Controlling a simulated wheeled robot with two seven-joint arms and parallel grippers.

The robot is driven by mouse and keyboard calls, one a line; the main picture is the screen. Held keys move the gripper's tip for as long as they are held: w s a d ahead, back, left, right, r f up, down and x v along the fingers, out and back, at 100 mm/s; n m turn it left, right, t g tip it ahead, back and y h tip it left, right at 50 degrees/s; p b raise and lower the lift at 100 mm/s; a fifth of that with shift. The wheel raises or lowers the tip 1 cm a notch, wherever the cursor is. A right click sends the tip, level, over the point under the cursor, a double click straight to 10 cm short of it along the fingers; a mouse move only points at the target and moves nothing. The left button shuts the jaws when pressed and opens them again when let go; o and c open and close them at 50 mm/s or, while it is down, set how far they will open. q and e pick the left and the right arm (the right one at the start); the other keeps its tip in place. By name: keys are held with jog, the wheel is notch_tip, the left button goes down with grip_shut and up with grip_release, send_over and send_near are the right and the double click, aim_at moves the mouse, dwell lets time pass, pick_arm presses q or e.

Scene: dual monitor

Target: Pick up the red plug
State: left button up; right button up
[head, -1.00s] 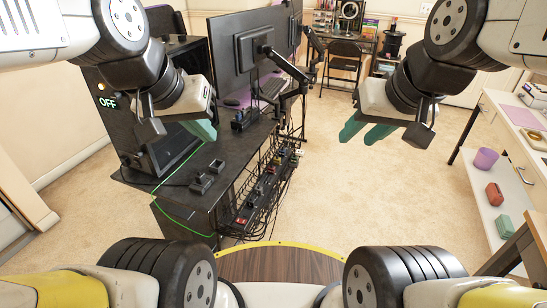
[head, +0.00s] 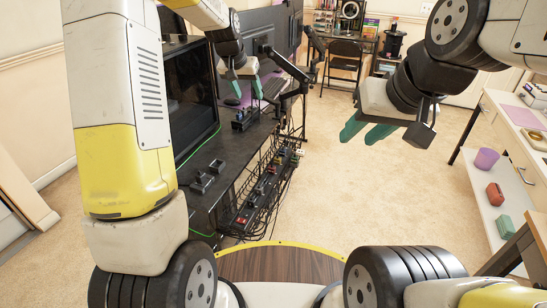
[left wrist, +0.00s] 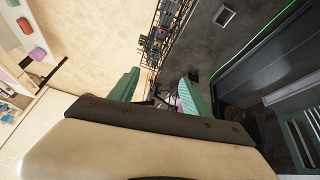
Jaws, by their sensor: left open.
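In the head view a small red plug (head: 241,220) shows at the near end of the black strip in the wire cable tray (head: 252,205), at the desk's side. Another reddish spot lies farther along the strip; it is too small to make out. My left gripper (head: 244,96) is open and empty, with teal fingers, over the desk near the monitor arm, beyond and above the red plug. In the left wrist view its fingers (left wrist: 160,76) are apart, with the cable tray beyond them. My right gripper (head: 362,133) is open and empty over the floor.
The black desk (head: 215,165) carries a monitor (head: 262,35) on a jointed arm (head: 290,72) and a computer case (head: 190,100). Cables hang around the tray. The carpet between is clear.

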pick_arm(q)
jog(key=w+r+x, duration=0.1)
jog(key=w+x, duration=0.1)
jog(key=x, duration=0.9)
jog(key=m, duration=0.2)
send_over(272, 167)
jog(key=s+a, duration=0.1)
jog(key=s, duration=0.1)
notch_tip(272, 167, down, 31)
jog(key=shift+g, duration=0.3)
jog(key=shift+x, duration=2.6)
jog(key=shift+s, duration=0.15)
grip_shut()
